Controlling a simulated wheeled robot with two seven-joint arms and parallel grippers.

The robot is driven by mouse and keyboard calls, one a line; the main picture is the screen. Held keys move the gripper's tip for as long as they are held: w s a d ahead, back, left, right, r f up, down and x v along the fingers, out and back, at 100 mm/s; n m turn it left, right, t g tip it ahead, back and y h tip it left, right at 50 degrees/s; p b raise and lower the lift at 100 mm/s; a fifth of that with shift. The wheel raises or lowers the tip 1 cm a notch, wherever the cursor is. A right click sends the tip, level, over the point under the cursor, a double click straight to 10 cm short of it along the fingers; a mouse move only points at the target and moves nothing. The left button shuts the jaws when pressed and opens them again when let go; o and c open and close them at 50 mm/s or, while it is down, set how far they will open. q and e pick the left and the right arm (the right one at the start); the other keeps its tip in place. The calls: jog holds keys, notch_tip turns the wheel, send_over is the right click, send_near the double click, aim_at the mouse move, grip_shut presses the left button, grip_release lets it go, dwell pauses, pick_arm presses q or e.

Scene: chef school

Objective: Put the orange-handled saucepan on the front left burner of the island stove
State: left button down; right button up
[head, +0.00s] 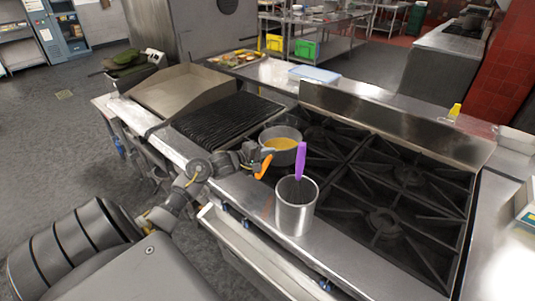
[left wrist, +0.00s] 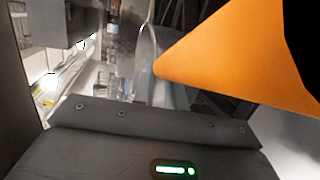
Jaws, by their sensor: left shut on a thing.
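The saucepan (head: 283,135) is grey, has an orange handle (head: 264,166) and holds something yellow-orange. It looks upright, over the near left part of the stove's black grates (head: 385,190), beside the grill. I cannot tell whether its base touches the grate. My left gripper (head: 256,158) is shut on the orange handle, which points toward the near side. In the left wrist view the orange handle (left wrist: 235,55) fills the upper right, close to the camera. The burner under the pan is hidden. My right gripper is out of view.
A tall metal container (head: 296,211) with a purple-handled utensil (head: 300,160) stands on the steel front ledge, close to the pan's near right side. A ribbed black grill (head: 225,120) lies to the left. A raised steel backguard (head: 395,125) runs behind the grates. The right-hand grates are clear.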

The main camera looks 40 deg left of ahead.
pick_arm(q)
jog(key=c, duration=1.8)
grip_release()
jog(key=shift+s+d+f, duration=0.1)
jog(key=shift+f, duration=0.05)
jog(key=shift+c, duration=0.2)
jog(key=o, duration=0.5)
jog(key=shift+c, duration=0.2)
jog(key=b+v, duration=0.1)
jog(key=v, duration=1.1)
